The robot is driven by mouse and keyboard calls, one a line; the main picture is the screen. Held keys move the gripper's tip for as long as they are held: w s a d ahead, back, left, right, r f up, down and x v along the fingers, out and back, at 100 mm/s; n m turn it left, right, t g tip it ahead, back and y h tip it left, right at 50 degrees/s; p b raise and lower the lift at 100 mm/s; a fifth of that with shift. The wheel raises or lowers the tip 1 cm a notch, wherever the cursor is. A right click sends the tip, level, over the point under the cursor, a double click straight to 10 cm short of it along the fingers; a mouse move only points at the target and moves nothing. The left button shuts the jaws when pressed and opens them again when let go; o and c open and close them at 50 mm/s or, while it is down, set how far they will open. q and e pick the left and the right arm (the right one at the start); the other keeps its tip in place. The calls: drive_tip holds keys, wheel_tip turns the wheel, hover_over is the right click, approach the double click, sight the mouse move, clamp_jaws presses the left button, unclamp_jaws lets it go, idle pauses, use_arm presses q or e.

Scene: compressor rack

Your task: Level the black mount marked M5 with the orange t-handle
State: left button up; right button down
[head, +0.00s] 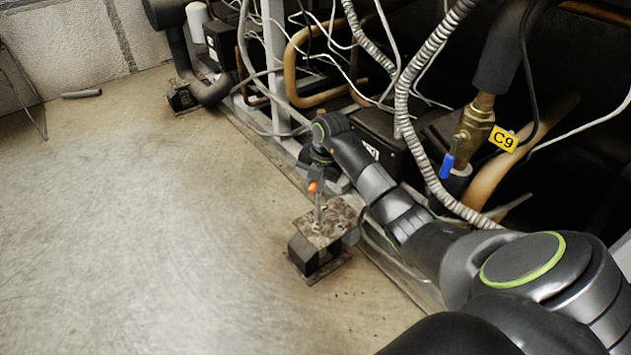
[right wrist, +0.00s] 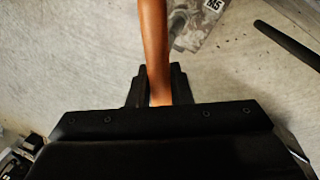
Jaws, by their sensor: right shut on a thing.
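The orange t-handle (head: 313,187) is in my right gripper (head: 315,176), above the near black mount (head: 312,256). Its metal shaft points down at the mount's rusty top plate; I cannot tell whether its tip is seated on the bolt there. In the right wrist view the orange bar (right wrist: 153,45) runs between the two shut fingers (right wrist: 157,88). My left gripper is not in view.
Another mount (head: 182,98) stands at the far left under the rack. Pipes, a ribbed grey conduit (head: 402,95) and a valve with a blue lever (head: 446,166) and C9 tag (head: 503,138) crowd the right. The concrete floor (head: 140,220) at left is mostly clear.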

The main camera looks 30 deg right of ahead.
drive_tip(key=shift+f, duration=0.5)
idle(0.8)
drive_tip(key=shift+f+b, duration=0.35)
drive_tip(key=shift+f, duration=0.65)
idle(0.7)
drive_tip(key=c, duration=2)
unclamp_jaws()
clamp_jaws()
drive_tip(key=shift+s+d+n+y, duration=0.1)
drive_tip(key=shift+n+y, duration=0.05)
drive_tip(key=shift+n, duration=0.5)
drive_tip(key=shift+s+d+n+y, duration=0.1)
drive_tip(key=shift+n+y, duration=0.05)
drive_tip(key=shift+n, duration=0.5)
